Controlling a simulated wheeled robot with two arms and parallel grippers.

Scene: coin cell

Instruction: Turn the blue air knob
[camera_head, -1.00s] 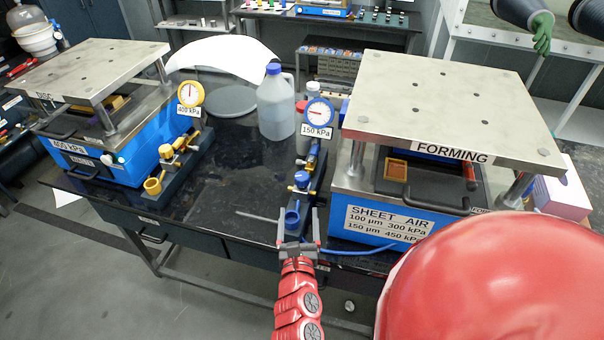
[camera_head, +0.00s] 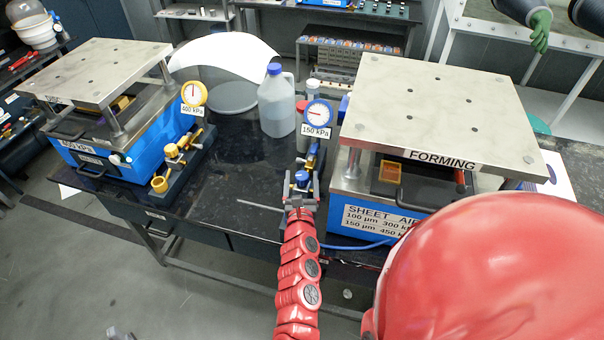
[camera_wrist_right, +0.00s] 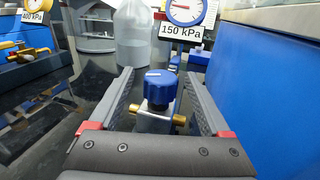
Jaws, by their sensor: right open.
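The blue air knob (camera_head: 302,177) sits on a small valve with brass fittings on the bench, below the blue-rimmed gauge (camera_head: 318,113) labelled 150 kPa. In the right wrist view the knob (camera_wrist_right: 160,87) is upright, with a white mark on its top. My right gripper (camera_head: 302,185) is open around the knob's near side. In the right wrist view its fingers (camera_wrist_right: 160,76) stand left and right of the knob, with gaps on both sides. A grey tip at the head view's bottom left edge may be my left gripper (camera_head: 121,333); its jaws cannot be made out.
The forming press (camera_head: 440,95) stands close to the right of the valve. A second press (camera_head: 95,70) and a yellow valve (camera_head: 172,151) with a 400 kPa gauge (camera_head: 193,94) stand left. A jug (camera_head: 276,103) is behind. The black bench top between the valves is mostly clear.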

